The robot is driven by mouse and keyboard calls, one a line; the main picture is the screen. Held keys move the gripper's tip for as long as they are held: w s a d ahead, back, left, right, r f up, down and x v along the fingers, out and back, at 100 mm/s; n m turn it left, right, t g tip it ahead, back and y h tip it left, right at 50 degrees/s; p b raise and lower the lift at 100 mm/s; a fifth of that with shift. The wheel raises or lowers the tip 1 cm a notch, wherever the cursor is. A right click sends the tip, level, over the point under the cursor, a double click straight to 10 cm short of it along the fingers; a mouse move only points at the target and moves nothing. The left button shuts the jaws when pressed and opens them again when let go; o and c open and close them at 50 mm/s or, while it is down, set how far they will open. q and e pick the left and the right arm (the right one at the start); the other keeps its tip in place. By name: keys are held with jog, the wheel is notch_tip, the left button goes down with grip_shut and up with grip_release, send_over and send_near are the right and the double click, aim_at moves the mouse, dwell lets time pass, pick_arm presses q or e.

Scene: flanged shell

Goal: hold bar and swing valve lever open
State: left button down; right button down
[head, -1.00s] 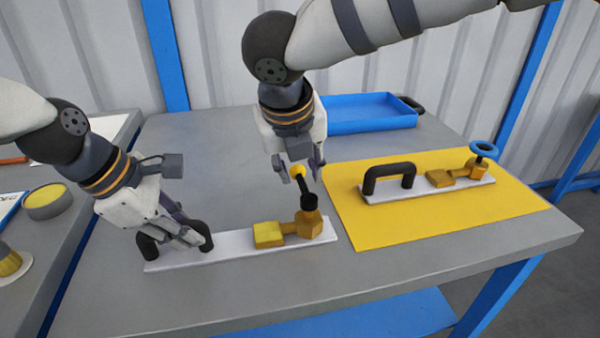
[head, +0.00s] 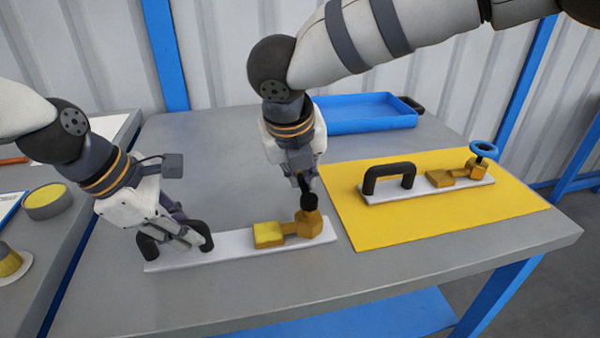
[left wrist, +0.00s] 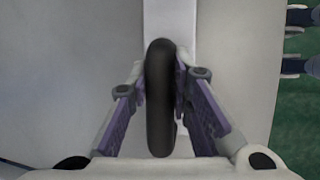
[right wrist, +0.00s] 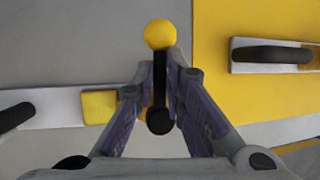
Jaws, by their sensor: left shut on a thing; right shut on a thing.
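A white bar (head: 232,243) lies on the grey table with a black handle (head: 148,247) at its left end and a brass valve (head: 306,224) at its right end. My left gripper (head: 190,238) is shut on the handle, which stands between its fingers in the left wrist view (left wrist: 160,100). The valve's black lever (right wrist: 159,90) with a yellow ball tip (right wrist: 160,34) is between the fingers of my right gripper (right wrist: 164,85), shut on it. In the head view the right gripper hides most of the lever.
A second bar (head: 410,192) with a black handle and blue-wheeled valve lies on a yellow mat (head: 400,230) at right. A blue tray (head: 365,112) stands behind. A side table at left holds a round yellow-topped thing (head: 46,201). The table's front strip is clear.

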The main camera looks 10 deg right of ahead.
jog(key=d+m+g+h, duration=0.1)
jog(key=m, duration=0.3)
jog(key=s+d+m+g+h, duration=0.1)
jog(key=m+g, duration=0.1)
jog(key=m, duration=0.2)
jog(key=s+d+m+g, duration=0.1)
jog(key=d+m, duration=0.1)
jog(key=m, duration=0.3)
jog(key=shift+d+g+h, duration=0.1)
jog(key=shift+g+h, duration=0.2)
jog(key=shift+h, duration=0.1)
jog(key=shift+s+d+m+g, duration=0.15)
jog(key=shift+s+m+g, duration=0.3)
jog(key=shift+m, duration=0.7)
jog(key=shift+s+d+m+g, duration=0.1)
jog(key=shift+s+m+g, duration=0.3)
jog(key=shift+m, duration=0.75)
jog(key=shift+y, duration=0.3)
jog(key=c, duration=1.7)
grip_release()
jog(key=shift+o, duration=0.2)
jog(key=shift+r, duration=0.1)
